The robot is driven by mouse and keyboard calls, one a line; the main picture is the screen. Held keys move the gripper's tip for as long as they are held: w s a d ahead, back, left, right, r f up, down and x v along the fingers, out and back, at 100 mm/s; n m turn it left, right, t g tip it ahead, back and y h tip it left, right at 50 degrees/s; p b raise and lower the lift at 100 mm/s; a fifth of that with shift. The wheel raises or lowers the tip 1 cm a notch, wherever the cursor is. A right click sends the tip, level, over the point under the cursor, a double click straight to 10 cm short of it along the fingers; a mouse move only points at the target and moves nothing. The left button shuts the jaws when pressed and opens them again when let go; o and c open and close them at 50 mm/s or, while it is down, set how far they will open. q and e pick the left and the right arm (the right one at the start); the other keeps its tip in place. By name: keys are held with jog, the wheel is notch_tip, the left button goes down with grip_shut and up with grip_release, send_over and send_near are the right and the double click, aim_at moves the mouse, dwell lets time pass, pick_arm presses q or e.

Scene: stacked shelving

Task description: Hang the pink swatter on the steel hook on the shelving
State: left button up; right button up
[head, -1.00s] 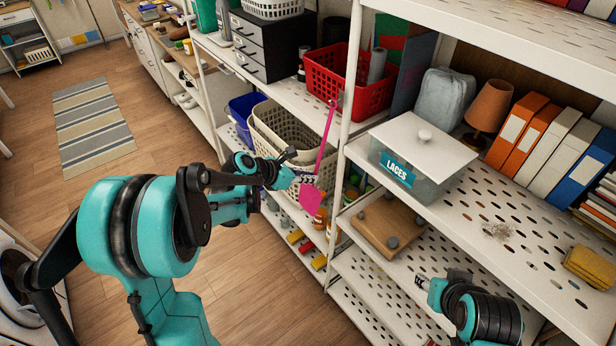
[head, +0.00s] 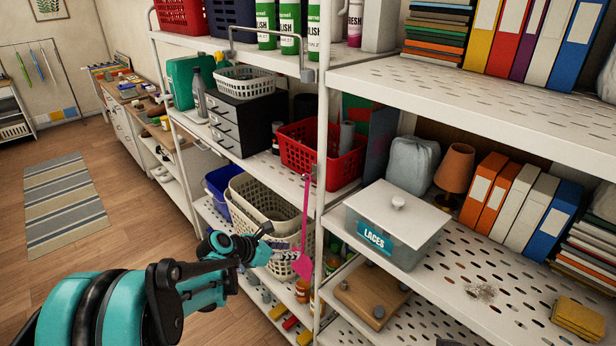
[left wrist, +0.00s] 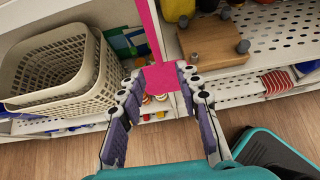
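The pink swatter (head: 305,222) hangs upright with its handle up and its flat paddle down, in front of the shelving post. The top of its handle is by a small grey fitting at the post; I cannot tell whether this is the steel hook. My left gripper (head: 270,237) is just left of the paddle. In the left wrist view, its fingers (left wrist: 160,76) are spread, with the pink paddle (left wrist: 160,77) showing between and beyond the tips; no clear grip on it shows. Only a dark sliver, probably of my right gripper, shows at the bottom edge of the head view.
Cream baskets (head: 262,205) stand behind my left gripper. A red basket (head: 318,152) is on the shelf above. A lidded LACES box (head: 392,225) and a wooden board (head: 370,294) are right of the post. Open floor (head: 125,225) lies to the left.

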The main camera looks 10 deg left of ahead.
pick_arm(q)
jog(key=v, duration=1.2)
jog(key=s+d+f+m+y+b, duration=0.1)
jog(key=s+f+m+y+b, duration=0.1)
jog(key=s+m, duration=0.4)
jog(key=s+d+f+m+y+b, duration=0.2)
jog(key=s+f+m, duration=0.3)
jog(key=m, duration=0.7)
jog(key=s+d+f+m+g+y+b, duration=0.1)
jog(key=s+d+f+m+y+b, duration=0.1)
jog(key=s+m, duration=0.6)
jog(key=shift+s+f+m+y+b, duration=0.2)
jog(key=shift+f+m+y+b, duration=0.35)
jog(key=shift+m, duration=0.55)
jog(key=shift+f, duration=0.15)
